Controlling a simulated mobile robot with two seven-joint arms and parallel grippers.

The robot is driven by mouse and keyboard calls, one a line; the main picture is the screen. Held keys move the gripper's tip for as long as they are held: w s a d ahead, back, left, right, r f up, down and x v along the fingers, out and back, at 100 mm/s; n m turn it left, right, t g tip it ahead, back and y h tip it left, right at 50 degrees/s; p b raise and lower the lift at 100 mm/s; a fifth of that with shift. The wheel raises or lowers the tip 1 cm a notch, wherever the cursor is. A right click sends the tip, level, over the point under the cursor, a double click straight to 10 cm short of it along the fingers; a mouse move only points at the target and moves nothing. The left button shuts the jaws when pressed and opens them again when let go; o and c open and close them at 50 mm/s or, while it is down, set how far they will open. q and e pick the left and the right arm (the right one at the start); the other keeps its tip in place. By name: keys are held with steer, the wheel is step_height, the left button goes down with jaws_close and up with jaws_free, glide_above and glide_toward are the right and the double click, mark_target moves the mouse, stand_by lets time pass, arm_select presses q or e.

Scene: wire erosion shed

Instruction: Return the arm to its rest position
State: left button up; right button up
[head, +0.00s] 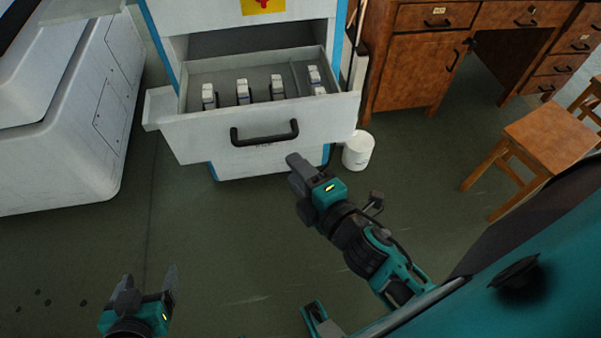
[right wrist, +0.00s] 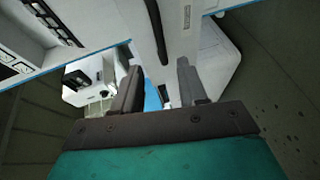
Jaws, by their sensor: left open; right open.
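My right gripper (head: 298,170) is in the middle of the head view, at the end of my teal and black right arm. It is in front of and below the open drawer, apart from its handle as far as I can tell. Its two fingers also show in the right wrist view (right wrist: 160,85), spread apart with nothing between them. My left gripper (head: 149,280) is at the lower left of the head view, over the floor. Its fingers point up in the picture, spread and empty.
A white cabinet has an open drawer (head: 180,138) with a black handle (head: 264,133) and several small grey-white items inside. A white bin (head: 358,150) stands beside it. A white machine (head: 60,160) is at left, a wooden desk (head: 405,70) and stool (head: 550,133) at right. Floor between is clear.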

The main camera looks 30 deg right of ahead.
steer(key=shift+s, duration=0.2)
stand_by(0.5)
arm_select(q)
steer(key=shift+s+a+r+y+p, duration=0.2)
steer(key=shift+a+r+p, duration=0.15)
steer(key=shift+r+p, duration=0.5)
steer(key=shift+s+a+r+y+p, duration=0.15)
steer(key=shift+a+r+p, duration=0.25)
steer(key=shift+p, duration=0.8)
arm_select(e)
steer(key=s+d+f+m+g, duration=0.2)
steer(key=s+f+m+g, duration=0.2)
steer(key=m, duration=1.1)
steer(key=shift+s+f+m+g, duration=0.15)
steer(key=shift+f+m+g, duration=0.25)
steer(key=shift+f, duration=0.5)
arm_select(q)
steer(key=shift+d, duration=0.3)
